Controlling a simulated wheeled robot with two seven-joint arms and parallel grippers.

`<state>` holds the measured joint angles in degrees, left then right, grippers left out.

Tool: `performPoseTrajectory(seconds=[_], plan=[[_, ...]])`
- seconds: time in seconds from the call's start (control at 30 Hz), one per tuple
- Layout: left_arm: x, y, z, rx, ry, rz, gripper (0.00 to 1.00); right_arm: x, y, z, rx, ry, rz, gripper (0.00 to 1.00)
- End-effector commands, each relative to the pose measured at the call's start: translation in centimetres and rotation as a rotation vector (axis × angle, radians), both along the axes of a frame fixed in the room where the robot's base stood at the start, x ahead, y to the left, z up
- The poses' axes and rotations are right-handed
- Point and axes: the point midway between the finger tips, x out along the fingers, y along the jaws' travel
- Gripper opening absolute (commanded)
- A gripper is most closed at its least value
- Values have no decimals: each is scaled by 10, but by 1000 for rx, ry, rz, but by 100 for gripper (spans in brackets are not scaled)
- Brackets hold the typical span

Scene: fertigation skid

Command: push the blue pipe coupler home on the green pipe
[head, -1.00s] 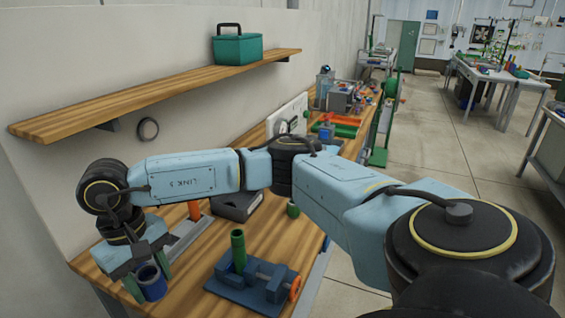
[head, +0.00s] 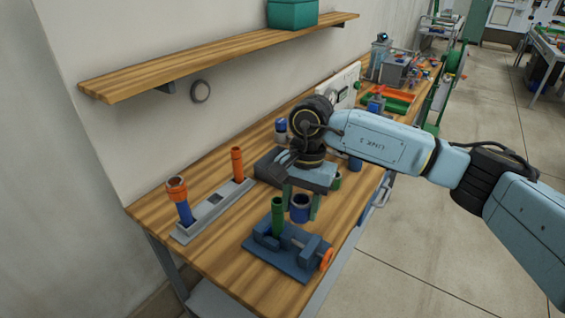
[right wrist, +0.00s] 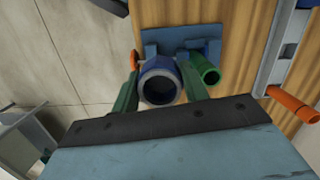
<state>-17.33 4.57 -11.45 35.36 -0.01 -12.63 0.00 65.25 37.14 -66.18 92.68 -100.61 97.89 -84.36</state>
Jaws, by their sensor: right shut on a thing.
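The blue pipe coupler (head: 299,210), a short open ring with a dark bore, is held between the green fingers of my right gripper (head: 301,203). In the right wrist view the coupler (right wrist: 160,84) sits between the fingers, its opening facing the camera. The green pipe (head: 278,216) stands upright in a blue vise (head: 285,262) on the bench. The coupler is beside the pipe, just right of it in the head view, not around it. In the right wrist view the green pipe (right wrist: 205,76) shows just right of the coupler and the right finger. My left gripper is not in view.
A grey rack (head: 212,212) left of the vise holds an orange pipe (head: 237,164) and a blue pipe topped by an orange coupler (head: 177,187). A dark grey box lies partly behind my right gripper. The bench's (head: 215,262) front left is clear.

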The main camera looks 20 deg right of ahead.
Motion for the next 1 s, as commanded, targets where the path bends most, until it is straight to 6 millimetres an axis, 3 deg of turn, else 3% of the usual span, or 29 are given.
performPoseTrajectory(seconds=[0.03,0.6,0.8,1.0], plan=[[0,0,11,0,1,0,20,5,3,8,3,3,-121,22],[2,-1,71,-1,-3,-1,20,59,25,34,0,2,-1547,22],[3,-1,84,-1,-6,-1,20,68,28,36,-1,2,-1913,22],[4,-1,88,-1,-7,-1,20,72,29,35,-2,0,-2080,22]])
